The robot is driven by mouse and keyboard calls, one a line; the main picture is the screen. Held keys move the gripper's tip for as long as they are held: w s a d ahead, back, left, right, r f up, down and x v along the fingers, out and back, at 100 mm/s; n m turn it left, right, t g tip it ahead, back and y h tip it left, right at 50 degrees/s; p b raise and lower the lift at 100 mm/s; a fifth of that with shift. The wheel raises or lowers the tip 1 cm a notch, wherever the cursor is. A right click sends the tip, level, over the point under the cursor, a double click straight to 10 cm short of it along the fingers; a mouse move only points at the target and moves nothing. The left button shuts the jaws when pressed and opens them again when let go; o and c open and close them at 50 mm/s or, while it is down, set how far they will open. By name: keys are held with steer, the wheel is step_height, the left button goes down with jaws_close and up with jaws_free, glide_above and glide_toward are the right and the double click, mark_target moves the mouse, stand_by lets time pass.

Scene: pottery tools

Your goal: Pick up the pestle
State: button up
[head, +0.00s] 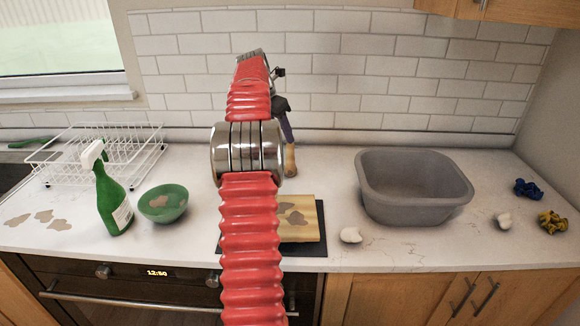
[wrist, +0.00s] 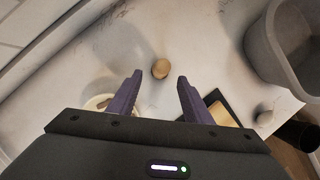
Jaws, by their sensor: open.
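The pestle (wrist: 160,68) shows in the wrist view as a small rounded tan end, seen nearly from above, just beyond and between my fingertips. In the head view a wooden piece of it (head: 290,160) stands upright on the worktop, below my gripper and partly hidden behind my arm. My gripper (wrist: 159,79) is open, with its two purple fingers apart and nothing between them. In the head view my gripper (head: 287,128) is mostly hidden by my arm and points down toward the pestle. I cannot tell the exact height gap.
A pale round vessel (wrist: 97,102) is partly hidden by the left finger. A wooden board (head: 302,228) lies on a dark mat nearer the front. A grey basin (head: 412,188) stands right; a green bowl (head: 163,203) and spray bottle (head: 113,202) stand left. White lumps (head: 350,235) lie near the basin.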

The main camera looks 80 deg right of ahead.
mark_target(293, 158)
steer(key=x, duration=0.8)
steer(key=shift+a, duration=0.1)
steer(key=shift+x, duration=2.65)
steer(key=shift+s+a, duration=0.15)
steer(key=shift+s, duration=0.05)
steer(key=shift+c, duration=0.6)
jaws_close()
